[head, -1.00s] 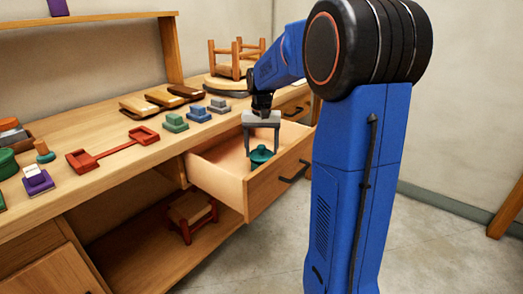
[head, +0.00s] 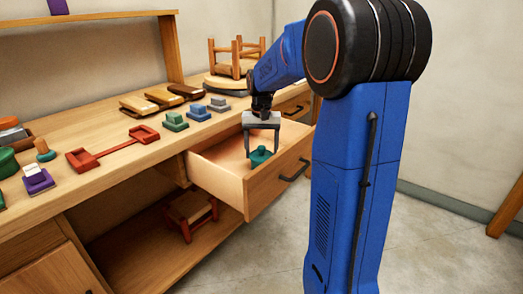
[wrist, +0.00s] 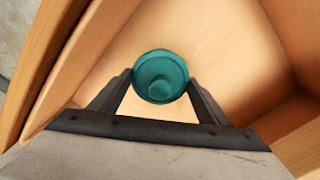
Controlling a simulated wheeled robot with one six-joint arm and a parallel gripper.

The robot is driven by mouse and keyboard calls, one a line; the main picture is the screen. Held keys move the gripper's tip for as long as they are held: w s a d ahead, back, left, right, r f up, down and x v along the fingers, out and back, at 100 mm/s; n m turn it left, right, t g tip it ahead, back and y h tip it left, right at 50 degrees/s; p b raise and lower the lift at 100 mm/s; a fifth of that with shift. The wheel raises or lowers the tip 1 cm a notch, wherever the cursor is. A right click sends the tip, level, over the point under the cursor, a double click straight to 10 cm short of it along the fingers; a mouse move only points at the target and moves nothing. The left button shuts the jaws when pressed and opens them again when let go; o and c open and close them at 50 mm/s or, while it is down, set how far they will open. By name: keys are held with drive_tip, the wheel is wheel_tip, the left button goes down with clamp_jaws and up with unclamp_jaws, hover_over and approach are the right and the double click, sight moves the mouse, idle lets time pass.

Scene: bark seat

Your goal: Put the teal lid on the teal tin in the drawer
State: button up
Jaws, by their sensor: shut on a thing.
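The teal lid (wrist: 161,77), round with a raised rim and a central knob, is between the two fingers of my gripper (wrist: 161,84) in the wrist view. My gripper (head: 262,151) is shut on the lid and points down into the open drawer (head: 228,187). In the head view the teal lid (head: 260,155) shows low inside the drawer. The teal tin cannot be told apart from the lid; whatever lies below the lid is hidden, so I cannot tell whether the lid is seated on it.
The bench top (head: 110,175) carries a red two-ended holder (head: 112,148), several coloured stepped blocks and wooden boards. An upturned stool (head: 232,62) stands at the back. A small stool (head: 188,212) sits on the lower shelf.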

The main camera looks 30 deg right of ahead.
drive_tip(key=shift+f, duration=0.15)
drive_tip(key=o, duration=1.3)
drive_tip(key=shift+o, duration=0.2)
drive_tip(key=shift+r, duration=3.5)
